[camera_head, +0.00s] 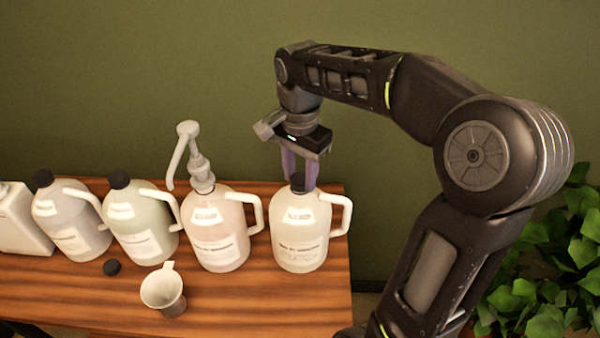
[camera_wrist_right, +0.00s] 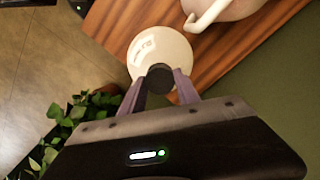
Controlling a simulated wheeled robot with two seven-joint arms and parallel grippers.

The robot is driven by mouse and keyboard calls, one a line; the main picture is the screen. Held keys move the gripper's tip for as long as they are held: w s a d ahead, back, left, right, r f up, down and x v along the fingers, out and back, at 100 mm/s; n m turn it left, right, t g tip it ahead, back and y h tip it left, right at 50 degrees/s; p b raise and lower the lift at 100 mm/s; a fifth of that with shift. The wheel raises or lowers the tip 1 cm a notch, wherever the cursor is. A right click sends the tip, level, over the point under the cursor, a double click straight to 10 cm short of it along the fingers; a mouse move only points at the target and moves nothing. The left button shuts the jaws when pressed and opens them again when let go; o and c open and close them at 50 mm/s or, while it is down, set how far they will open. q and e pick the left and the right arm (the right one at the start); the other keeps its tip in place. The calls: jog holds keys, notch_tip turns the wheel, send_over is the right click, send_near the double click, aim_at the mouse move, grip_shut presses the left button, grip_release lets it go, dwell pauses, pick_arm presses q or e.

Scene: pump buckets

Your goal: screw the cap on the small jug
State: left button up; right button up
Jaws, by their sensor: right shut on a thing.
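A white jug (camera_head: 300,240) with a handle on its right stands upright at the right end of the wooden table, and it also shows in the right wrist view (camera_wrist_right: 157,48). My right gripper (camera_head: 299,182) points down over this jug, its purple fingers shut on a black cap (camera_head: 298,182) at the jug's mouth. The cap also shows between the fingertips in the right wrist view (camera_wrist_right: 159,76). I cannot tell how far it sits on the neck. A loose black cap (camera_head: 112,267) lies on the table at the left. My left gripper is not in view.
A jug with a white pump (camera_head: 219,235) stands just left of the held cap's jug. Two black-capped jugs (camera_head: 140,225) (camera_head: 70,222) and a pale container (camera_head: 22,222) stand farther left. A white funnel-like cup (camera_head: 162,290) is in front. The wooden table (camera_head: 240,310) is clear at front right; a plant (camera_head: 545,290) stands beyond.

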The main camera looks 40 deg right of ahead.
jog(key=o, duration=1.4)
jog(key=shift+c, duration=0.2)
jog(key=shift+r, duration=0.4)
notch_tip(320, 180, up, 6)
jog(key=shift+p, duration=1)
jog(key=shift+r+p, duration=0.55)
jog(key=shift+p, duration=0.05)
